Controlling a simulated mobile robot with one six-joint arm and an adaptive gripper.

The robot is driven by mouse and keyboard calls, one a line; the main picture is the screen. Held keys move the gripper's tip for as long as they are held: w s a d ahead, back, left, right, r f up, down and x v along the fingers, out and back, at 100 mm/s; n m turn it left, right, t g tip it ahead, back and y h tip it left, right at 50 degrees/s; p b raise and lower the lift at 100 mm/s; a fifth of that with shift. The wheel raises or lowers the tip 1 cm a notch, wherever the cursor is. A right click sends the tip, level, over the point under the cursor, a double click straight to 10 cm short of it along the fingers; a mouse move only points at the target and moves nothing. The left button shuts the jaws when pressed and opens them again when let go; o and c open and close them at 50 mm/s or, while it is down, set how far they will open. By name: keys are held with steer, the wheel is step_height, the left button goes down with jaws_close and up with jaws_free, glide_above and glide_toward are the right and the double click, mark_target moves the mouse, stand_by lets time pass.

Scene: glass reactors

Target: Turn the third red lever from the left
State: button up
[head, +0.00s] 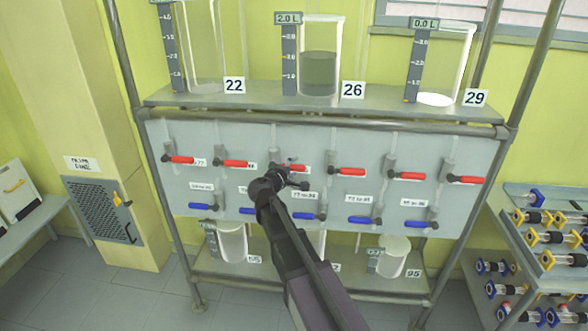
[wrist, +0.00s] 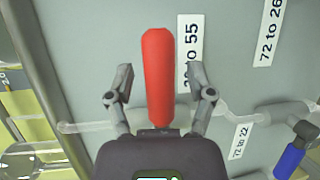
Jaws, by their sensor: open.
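A row of several red levers runs across the grey panel in the head view. The third red lever from the left (head: 301,168) is partly hidden behind my gripper (head: 291,175). In the wrist view a red lever (wrist: 158,75) points up the picture beside a label ending "to 55". My gripper (wrist: 162,88) is open, with one finger on each side of this lever and a visible gap on both sides. The lever's lower end is hidden by the gripper body. In the head view the other red levers, such as the second (head: 234,163) and fourth (head: 347,171), lie roughly level.
Blue levers (head: 365,220) sit in a row below, and one (wrist: 291,158) shows at the wrist view's lower right. Glass tubes (wrist: 90,126) cross the panel. Glass vessels (head: 318,75) stand on the shelf above. A rack of valves (head: 545,240) is at the right.

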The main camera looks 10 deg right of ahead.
jaws_close()
